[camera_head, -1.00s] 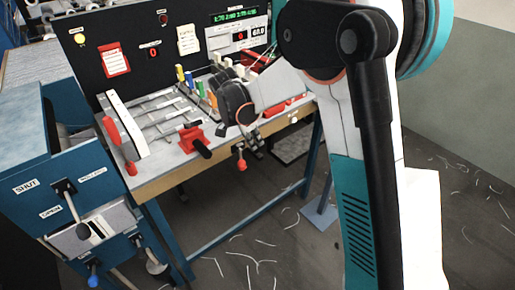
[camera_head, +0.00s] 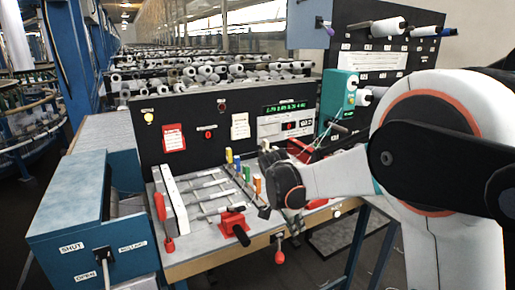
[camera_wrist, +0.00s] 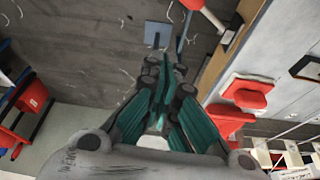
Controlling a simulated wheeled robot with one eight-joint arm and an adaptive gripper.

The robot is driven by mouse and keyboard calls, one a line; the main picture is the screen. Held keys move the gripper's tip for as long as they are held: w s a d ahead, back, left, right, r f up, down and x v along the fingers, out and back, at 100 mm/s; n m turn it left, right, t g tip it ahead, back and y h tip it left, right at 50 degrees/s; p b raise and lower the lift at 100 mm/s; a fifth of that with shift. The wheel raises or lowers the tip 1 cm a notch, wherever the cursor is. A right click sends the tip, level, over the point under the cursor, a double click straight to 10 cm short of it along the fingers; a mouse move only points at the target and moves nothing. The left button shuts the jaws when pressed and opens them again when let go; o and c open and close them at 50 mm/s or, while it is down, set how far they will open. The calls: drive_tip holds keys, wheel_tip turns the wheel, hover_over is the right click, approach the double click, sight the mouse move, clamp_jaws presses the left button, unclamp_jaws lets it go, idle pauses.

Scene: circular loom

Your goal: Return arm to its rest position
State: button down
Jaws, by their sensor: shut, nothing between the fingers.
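My arm comes in from the right in the head view, and its dark wrist hangs over the right part of the workbench (camera_head: 212,258). My gripper (camera_head: 293,222) points down near the bench's front edge, partly hidden by the wrist. In the wrist view my gripper (camera_wrist: 160,72) shows dark linked fingers with teal pads, drawn together with nothing between them. Beyond the fingertips is the grey floor, littered with pale thread scraps.
The bench carries a red clamp-like part (camera_head: 233,222), coloured upright handles (camera_head: 243,172) and a black control panel (camera_head: 215,130). A blue cabinet (camera_head: 82,215) stands at the left. A teal unit (camera_head: 338,98) and a spool rack (camera_head: 385,60) stand behind.

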drive_tip(key=s+d+r+n+t+y, duration=0.1)
drive_tip(key=s+d+r+n+t, duration=0.15)
drive_tip(key=s+r+n, duration=0.55)
drive_tip(key=s+d+r+n+t+y, duration=0.1)
drive_tip(key=s+d+r+n+y, duration=0.2)
drive_tip(key=s, duration=0.9)
drive_tip(key=s+f+n+t, duration=0.1)
drive_tip(key=s+n+t, duration=0.1)
drive_tip(key=s, duration=0.6)
drive_tip(key=shift+n, duration=0.4)
